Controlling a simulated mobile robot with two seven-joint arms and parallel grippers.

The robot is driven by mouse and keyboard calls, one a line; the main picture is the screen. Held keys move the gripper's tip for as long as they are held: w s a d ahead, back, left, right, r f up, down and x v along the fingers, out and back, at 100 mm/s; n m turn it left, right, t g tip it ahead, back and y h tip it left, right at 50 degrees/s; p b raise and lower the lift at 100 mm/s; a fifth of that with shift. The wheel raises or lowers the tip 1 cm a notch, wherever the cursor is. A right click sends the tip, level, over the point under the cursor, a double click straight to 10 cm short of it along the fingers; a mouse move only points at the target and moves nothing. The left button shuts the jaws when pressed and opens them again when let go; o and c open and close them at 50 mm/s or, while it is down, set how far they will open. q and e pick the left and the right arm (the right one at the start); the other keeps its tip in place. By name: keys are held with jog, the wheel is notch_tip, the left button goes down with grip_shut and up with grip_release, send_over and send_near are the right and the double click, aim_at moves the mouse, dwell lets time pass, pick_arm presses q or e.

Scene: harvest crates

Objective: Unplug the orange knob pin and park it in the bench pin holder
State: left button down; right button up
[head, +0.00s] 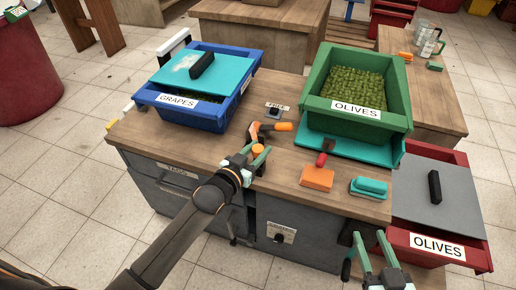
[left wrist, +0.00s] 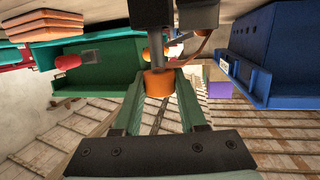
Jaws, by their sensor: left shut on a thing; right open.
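My left gripper (head: 257,155) is shut on the orange knob (head: 258,149) at the front edge of the wooden bench. In the left wrist view the orange knob (left wrist: 158,84) sits between the two green fingers, with a grey shaft running from it toward a dark block (left wrist: 160,12). I cannot tell whether the shaft is inside that block. A small dark fitting (head: 274,111) by a white label stands on the bench; whether it is the pin holder is unclear. My right gripper (head: 371,262) is open and empty in front of the bench's right side.
The blue grapes crate (head: 190,117) with a teal lid and the green olives crate (head: 312,108) stand on the bench. An orange-handled tool (head: 284,127), a red-handled tool (head: 321,159), an orange block (head: 317,178) and a teal brush-like thing (head: 369,187) lie nearby. A red crate (head: 479,262) stands right.

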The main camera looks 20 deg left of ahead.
pick_arm(q)
jog(key=shift+f+b, duration=0.7)
jog(key=shift+f, duration=0.5)
pick_arm(e)
jog(key=shift+f, duration=0.75)
pick_arm(q)
jog(key=shift+c, duration=1.9)
grip_release()
pick_arm(e)
jog(key=shift+r, duration=0.1)
notch_tip(320, 180, up, 5)
jog(key=w+t, duration=0.1)
jog(key=t, duration=0.1)
pick_arm(q)
jog(key=p+v, duration=0.3)
jog(key=v, duration=0.9)
jog(key=shift+s+r, duration=0.15)
jog(key=shift+s, duration=0.1)
pick_arm(e)
jog(key=s+f+g, duration=0.3)
jog(key=s+f, duration=0.1)
jog(key=f, duration=0.3)
jog(key=s+f+m+g+h, duration=0.1)
jog(key=s+f+g, duration=0.2)
jog(key=f, duration=0.4)
jog(key=shift+s+a+f+g, duration=0.2)
jog(key=shift+s+f+g, duration=0.2)
jog(key=shift+g, duration=0.3)
